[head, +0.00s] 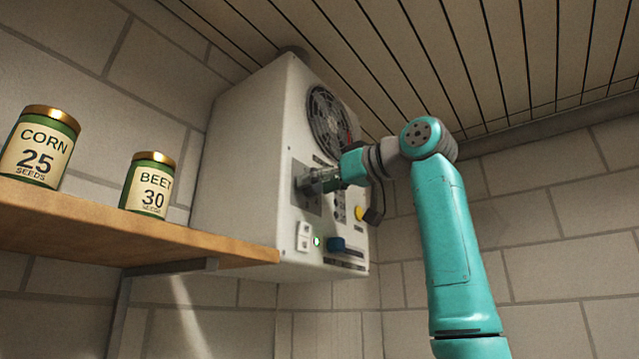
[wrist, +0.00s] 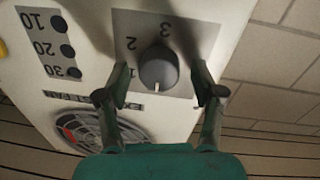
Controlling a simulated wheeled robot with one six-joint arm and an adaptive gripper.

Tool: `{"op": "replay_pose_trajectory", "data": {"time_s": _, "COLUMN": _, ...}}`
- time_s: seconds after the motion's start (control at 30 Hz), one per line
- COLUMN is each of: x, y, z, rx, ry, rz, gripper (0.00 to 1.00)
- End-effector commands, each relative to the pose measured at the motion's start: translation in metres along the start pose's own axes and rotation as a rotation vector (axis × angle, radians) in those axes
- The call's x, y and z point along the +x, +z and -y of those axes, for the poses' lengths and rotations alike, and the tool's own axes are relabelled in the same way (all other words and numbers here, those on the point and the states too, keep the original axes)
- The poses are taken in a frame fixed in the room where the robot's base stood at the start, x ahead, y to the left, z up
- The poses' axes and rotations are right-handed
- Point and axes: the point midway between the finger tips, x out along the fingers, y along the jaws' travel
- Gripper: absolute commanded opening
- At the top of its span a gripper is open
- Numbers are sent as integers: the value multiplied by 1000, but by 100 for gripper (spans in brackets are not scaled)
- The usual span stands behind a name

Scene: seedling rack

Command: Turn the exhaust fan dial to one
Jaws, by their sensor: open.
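The exhaust fan dial (wrist: 158,70) is a round grey knob on a grey plate (wrist: 183,22) with numbers around it; I make out a 2 and a 3. Its white mark points to the bottom of the wrist picture, toward the round fan grille (wrist: 105,126). My gripper (wrist: 161,72) is open, with one finger on each side of the dial; I cannot tell whether either touches it. In the head view my gripper (head: 322,181) is at the front of the white control box (head: 245,150), and hides the dial there.
A yellow button (head: 359,213), a blue knob (head: 336,243) and a white switch (head: 303,236) sit lower on the box. A wooden shelf (head: 130,238) holds a corn can (head: 40,146) and a beet can (head: 148,184).

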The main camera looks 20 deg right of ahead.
Motion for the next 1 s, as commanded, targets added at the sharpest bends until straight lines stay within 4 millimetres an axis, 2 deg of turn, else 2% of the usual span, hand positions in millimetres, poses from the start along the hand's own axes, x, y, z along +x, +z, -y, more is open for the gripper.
{"op": "replay_pose_trajectory", "data": {"time_s": 0.17, "x": 0, "y": 0, "z": 0, "rx": 0, "ry": 0, "rz": 0, "gripper": 68}}
{"op": "replay_pose_trajectory", "data": {"time_s": 0.27, "x": 0, "y": 0, "z": 0, "rx": 0, "ry": 0, "rz": 0, "gripper": 45}}
{"op": "replay_pose_trajectory", "data": {"time_s": 0.4, "x": 0, "y": 0, "z": 0, "rx": 0, "ry": 0, "rz": 0, "gripper": 10}}
{"op": "replay_pose_trajectory", "data": {"time_s": 0.43, "x": 0, "y": 0, "z": 0, "rx": 0, "ry": 0, "rz": 0, "gripper": 7}}
{"op": "replay_pose_trajectory", "data": {"time_s": 0.77, "x": 0, "y": 0, "z": 0, "rx": 35, "ry": 0, "rz": 3, "gripper": 7}}
{"op": "replay_pose_trajectory", "data": {"time_s": 1.0, "x": 0, "y": -1, "z": -1, "rx": 168, "ry": -2, "rz": 12, "gripper": 7}}
